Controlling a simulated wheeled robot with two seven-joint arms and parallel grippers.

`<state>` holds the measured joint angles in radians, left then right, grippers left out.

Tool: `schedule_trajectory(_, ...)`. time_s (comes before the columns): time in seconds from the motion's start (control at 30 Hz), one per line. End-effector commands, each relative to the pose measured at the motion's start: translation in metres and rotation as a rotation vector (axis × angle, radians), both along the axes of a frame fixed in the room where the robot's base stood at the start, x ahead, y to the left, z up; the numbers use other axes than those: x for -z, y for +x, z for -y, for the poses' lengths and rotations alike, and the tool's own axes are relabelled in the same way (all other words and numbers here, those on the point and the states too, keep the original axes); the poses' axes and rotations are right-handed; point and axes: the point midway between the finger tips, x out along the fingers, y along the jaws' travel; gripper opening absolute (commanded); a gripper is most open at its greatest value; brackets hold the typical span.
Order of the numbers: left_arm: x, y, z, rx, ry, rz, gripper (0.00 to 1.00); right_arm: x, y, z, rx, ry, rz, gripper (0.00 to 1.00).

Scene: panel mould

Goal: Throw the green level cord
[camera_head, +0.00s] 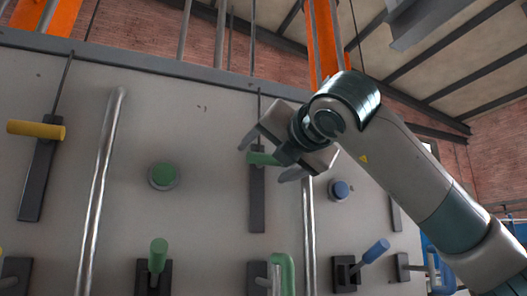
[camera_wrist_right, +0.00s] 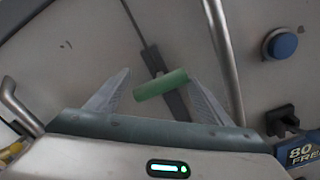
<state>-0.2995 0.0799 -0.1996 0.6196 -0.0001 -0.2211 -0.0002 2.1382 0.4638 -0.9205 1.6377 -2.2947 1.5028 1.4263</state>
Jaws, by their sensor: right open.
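The green level cord handle (camera_head: 261,158) is a short green bar across a dark vertical slot plate (camera_head: 257,205) on the grey panel. A thin cord runs up from it. My right gripper (camera_head: 263,164) is open, with one finger on each side of the green bar. In the right wrist view the bar (camera_wrist_right: 160,84) lies slightly tilted between the two spread fingertips. The fingers do not appear closed on it; contact cannot be told. My left gripper is not in view.
A yellow cord handle (camera_head: 36,130) is at the left. A green button (camera_head: 163,176) and a blue button (camera_head: 339,190) flank the slot. Metal rails (camera_head: 99,190) stand out from the panel. Below are a green lever (camera_head: 158,254) and a blue lever (camera_head: 375,251).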

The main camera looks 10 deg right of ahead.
Motion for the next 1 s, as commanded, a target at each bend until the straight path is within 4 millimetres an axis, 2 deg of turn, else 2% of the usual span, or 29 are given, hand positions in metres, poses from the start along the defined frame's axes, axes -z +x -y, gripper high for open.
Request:
schedule_trajectory(0.03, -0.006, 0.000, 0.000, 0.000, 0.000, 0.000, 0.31, -0.002, 0.006, -0.001, 0.001, -0.001, -0.003, 0.74)
schedule_trajectory(0.2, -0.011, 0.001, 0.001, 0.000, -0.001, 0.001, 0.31, -0.001, 0.017, -0.004, -0.001, -0.001, -0.001, 0.74)
schedule_trajectory(0.57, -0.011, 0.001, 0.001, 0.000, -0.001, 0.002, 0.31, 0.001, 0.020, -0.004, 0.000, 0.000, 0.000, 0.74)
schedule_trajectory(0.7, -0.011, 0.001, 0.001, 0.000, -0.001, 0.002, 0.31, 0.001, 0.020, -0.004, 0.000, -0.001, 0.000, 0.40)
schedule_trajectory(0.8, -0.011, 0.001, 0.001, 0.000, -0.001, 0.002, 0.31, 0.001, 0.020, -0.004, 0.000, -0.002, 0.000, 0.20)
schedule_trajectory(1.0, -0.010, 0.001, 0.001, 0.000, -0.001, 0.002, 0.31, 0.001, 0.020, -0.004, 0.000, -0.005, 0.001, 0.20)
